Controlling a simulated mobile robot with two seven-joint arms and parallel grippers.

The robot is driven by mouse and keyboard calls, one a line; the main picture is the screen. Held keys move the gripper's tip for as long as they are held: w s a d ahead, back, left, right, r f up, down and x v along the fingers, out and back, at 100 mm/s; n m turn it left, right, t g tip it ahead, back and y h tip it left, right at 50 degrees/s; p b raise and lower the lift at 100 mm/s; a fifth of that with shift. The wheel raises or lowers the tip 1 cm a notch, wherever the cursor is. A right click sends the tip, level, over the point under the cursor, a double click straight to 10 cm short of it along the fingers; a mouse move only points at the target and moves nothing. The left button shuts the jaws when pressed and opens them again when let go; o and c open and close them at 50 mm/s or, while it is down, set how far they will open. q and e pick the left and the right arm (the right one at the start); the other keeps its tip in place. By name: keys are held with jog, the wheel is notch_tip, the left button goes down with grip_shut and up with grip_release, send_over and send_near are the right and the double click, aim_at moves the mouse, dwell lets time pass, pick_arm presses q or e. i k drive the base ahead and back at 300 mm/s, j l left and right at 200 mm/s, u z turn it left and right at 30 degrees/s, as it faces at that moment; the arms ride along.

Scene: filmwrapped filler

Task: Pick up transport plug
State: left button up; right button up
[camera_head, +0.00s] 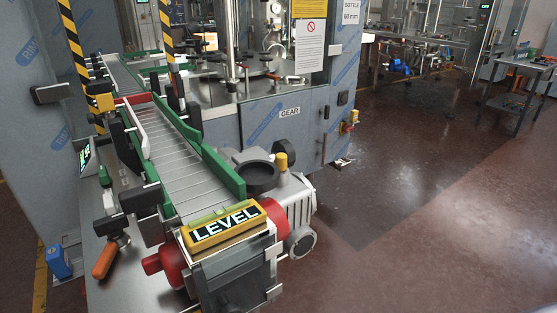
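No part is clearly marked as the transport plug. A small yellow cap (281,161) stands upright on top of the grey gear motor (297,195) at the conveyor's near end; it may be the plug, but I cannot tell. A red cylindrical part (152,264) sticks out to the left below the conveyor end. Neither of my grippers is in view.
A conveyor (185,175) with green side rails runs away to the filling machine (290,125). An orange-handled object (104,260) lies on the left. The floor (430,200) at right is clear.

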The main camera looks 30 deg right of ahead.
aim_at(281, 158)
jog(key=l+u, duration=0.25)
jog(key=l, duration=2.05)
jog(key=u, duration=0.05)
